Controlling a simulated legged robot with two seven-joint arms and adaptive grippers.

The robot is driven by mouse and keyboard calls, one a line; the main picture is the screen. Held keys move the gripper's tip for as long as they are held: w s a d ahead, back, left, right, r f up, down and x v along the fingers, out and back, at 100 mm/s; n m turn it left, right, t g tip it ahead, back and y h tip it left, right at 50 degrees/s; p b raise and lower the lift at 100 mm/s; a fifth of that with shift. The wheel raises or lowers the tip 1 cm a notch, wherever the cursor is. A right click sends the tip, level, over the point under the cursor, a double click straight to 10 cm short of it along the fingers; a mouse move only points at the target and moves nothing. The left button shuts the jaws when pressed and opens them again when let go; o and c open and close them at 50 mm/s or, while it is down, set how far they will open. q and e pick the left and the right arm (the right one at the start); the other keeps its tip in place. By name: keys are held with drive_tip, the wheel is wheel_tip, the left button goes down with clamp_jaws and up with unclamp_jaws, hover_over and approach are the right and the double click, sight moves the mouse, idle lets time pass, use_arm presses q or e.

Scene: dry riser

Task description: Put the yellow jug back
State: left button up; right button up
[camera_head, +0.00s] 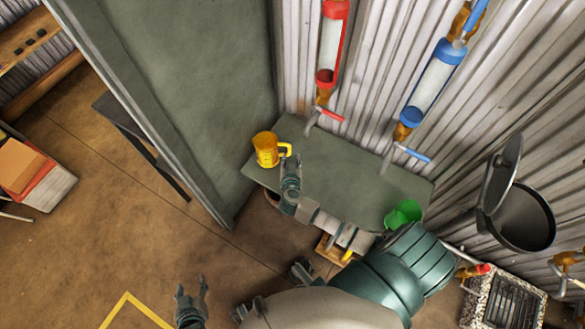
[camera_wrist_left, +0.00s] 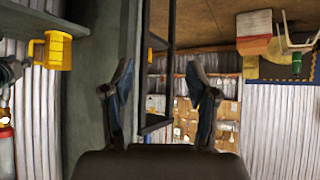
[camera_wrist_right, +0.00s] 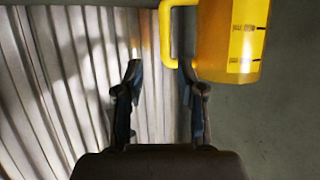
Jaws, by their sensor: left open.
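The yellow jug (camera_head: 266,150) stands at the left end of the grey-green table (camera_head: 345,170), its handle toward the right of the head view. My right gripper (camera_head: 290,160) is at the handle. In the right wrist view its two fingers are apart, with the jug (camera_wrist_right: 228,40) at upper right and its handle near the right fingertip; I cannot tell whether they touch. My left gripper (camera_head: 191,292) is open and empty, low over the floor side and away from the table. The left wrist view shows the jug (camera_wrist_left: 52,50) at upper left.
A green container (camera_head: 404,214) is at the table's right end. Red (camera_head: 330,50) and blue (camera_head: 436,85) cylinders with taps hang on the corrugated wall above. A grey panel (camera_head: 205,95) borders the table's left. An open dark bin (camera_head: 522,220) is at right.

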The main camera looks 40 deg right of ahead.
drive_tip(key=s+a+r+n+t+y+p, duration=0.1)
drive_tip(key=s+a+r+n+t+y, duration=0.35)
drive_tip(key=a+r+y, duration=0.4)
drive_tip(key=s+a+r+n+t+y, duration=0.3)
drive_tip(key=a+r+n+y, duration=0.25)
drive_tip(key=a+r, duration=0.5)
drive_tip(key=s+a+f+n+g+y, duration=0.2)
drive_tip(key=s+a+f+n+g, duration=0.15)
drive_tip(key=s+f+g, duration=0.3)
use_arm(q)
drive_tip(key=s+a+f+g+y, duration=0.1)
drive_tip(key=s+a+f+g, duration=0.1)
drive_tip(key=s, duration=0.3)
drive_tip(key=shift+s+f+g, duration=0.15)
drive_tip(key=shift+s+g, duration=0.1)
drive_tip(key=shift+g, duration=0.55)
use_arm(e)
drive_tip(key=s+d+f+m+g+h, duration=0.4)
drive_tip(key=s+d+f+g+h, duration=0.1)
drive_tip(key=s+d+f+h, duration=0.2)
drive_tip(key=s+d+f, duration=0.1)
drive_tip(key=s+d, duration=0.1)
drive_tip(key=s, duration=0.1)
drive_tip(key=shift+d+f+g, duration=0.2)
drive_tip(key=shift+f+g, duration=0.05)
drive_tip(key=shift+g, duration=0.15)
